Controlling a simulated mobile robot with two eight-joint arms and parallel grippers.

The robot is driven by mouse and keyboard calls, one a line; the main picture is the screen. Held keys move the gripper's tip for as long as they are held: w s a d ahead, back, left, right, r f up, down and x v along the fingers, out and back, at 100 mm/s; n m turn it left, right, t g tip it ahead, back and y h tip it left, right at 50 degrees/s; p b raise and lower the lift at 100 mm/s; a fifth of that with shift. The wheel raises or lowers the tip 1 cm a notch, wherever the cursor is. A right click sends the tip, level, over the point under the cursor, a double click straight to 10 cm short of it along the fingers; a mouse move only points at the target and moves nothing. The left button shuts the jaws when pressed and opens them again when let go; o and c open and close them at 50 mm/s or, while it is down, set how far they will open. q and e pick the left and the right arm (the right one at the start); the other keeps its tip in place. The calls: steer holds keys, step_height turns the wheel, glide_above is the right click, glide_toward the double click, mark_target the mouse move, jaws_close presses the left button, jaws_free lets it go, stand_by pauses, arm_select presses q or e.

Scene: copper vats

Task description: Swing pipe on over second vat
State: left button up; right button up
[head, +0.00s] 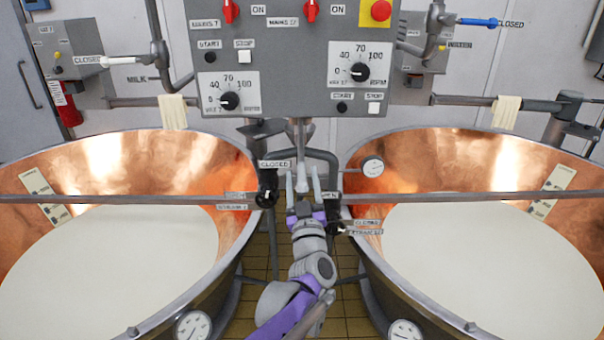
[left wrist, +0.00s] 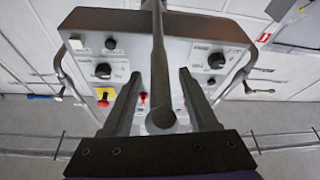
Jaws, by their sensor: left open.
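A grey vertical pipe (head: 301,142) hangs below the control panel, between the two copper vats. In the left wrist view the pipe (left wrist: 159,70) has a rounded end. My left gripper (head: 303,181) is open, its fingers pointing at the pipe. In the left wrist view the pipe end appears between the spread fingers (left wrist: 160,95), with gaps on both sides; I cannot tell its exact depth between them. The left vat (head: 110,150) and the right vat (head: 470,155) each hold white liquid. The pipe is over neither vat. My right gripper is not in view.
The grey control panel (head: 290,55) with knobs and switches hangs above the gap. A long grey bar (head: 450,198) crosses the vats in the picture. Cloths (head: 173,112) hang at the back. Tiled floor (head: 345,265) shows between the vats.

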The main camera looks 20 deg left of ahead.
arm_select(q)
steer(key=shift+w+a+r, duration=0.15)
steer(key=shift+w, duration=0.25)
steer(key=shift+s, duration=0.1)
steer(key=shift+c, duration=0.2)
jaws_close()
stand_by(0.9)
